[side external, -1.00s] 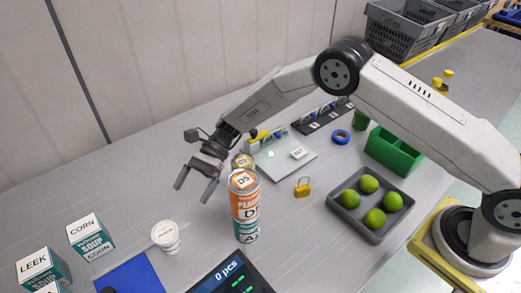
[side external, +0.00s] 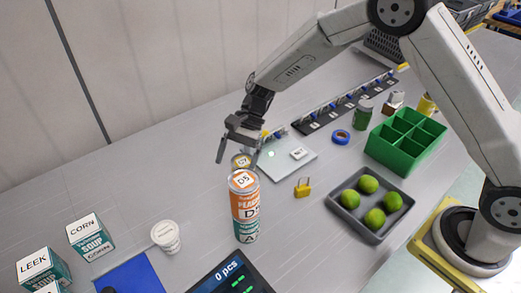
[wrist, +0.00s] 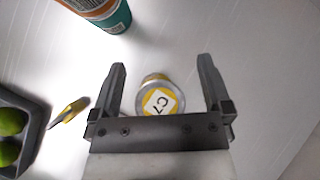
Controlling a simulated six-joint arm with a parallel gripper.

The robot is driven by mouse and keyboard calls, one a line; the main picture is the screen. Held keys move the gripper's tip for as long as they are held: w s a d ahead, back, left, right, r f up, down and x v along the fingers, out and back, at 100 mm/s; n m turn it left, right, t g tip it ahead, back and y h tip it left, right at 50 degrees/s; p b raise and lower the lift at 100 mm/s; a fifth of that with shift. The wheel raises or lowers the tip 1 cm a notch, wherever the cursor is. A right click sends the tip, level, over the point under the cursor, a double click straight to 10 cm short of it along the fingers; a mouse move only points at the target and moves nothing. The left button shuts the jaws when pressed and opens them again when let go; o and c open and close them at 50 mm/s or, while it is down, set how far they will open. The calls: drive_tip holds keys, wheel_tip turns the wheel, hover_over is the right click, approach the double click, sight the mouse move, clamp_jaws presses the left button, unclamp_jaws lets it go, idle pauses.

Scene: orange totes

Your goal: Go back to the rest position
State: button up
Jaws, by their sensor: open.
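My gripper (side external: 236,152) is open and empty, above the table near the middle of the side external view. In the wrist view my gripper (wrist: 163,75) has its two fingers spread wide. A can marked C7 (wrist: 158,100) shows between and below them. That can (side external: 241,161) stands behind the orange and teal can stack (side external: 245,208) in the side external view. The stack's lower part also shows at the top of the wrist view (wrist: 108,18).
A grey tray of green limes (side external: 345,215), a yellow padlock (side external: 303,188), a green divided bin (side external: 405,143) and blue tape (side external: 341,137) lie to the right. Soup boxes (side external: 90,238), a white cup (side external: 166,237) and a scale display (side external: 232,277) are in front and left. A light plate (side external: 285,160) lies behind.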

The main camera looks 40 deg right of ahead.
drive_tip(key=s+d+r+n+t+h, duration=0.2)
drive_tip(key=s+d+n, duration=0.3)
drive_tip(key=s+d, duration=0.3)
drive_tip(key=s+d+r+n+t+h, duration=0.1)
drive_tip(key=s+d+n+t+h, duration=0.2)
drive_tip(key=s+d, duration=0.6)
drive_tip(key=shift+d+r+n+t+h, duration=0.35)
drive_tip(key=shift+d+n+h, duration=0.65)
drive_tip(key=shift+n+h, duration=0.3)
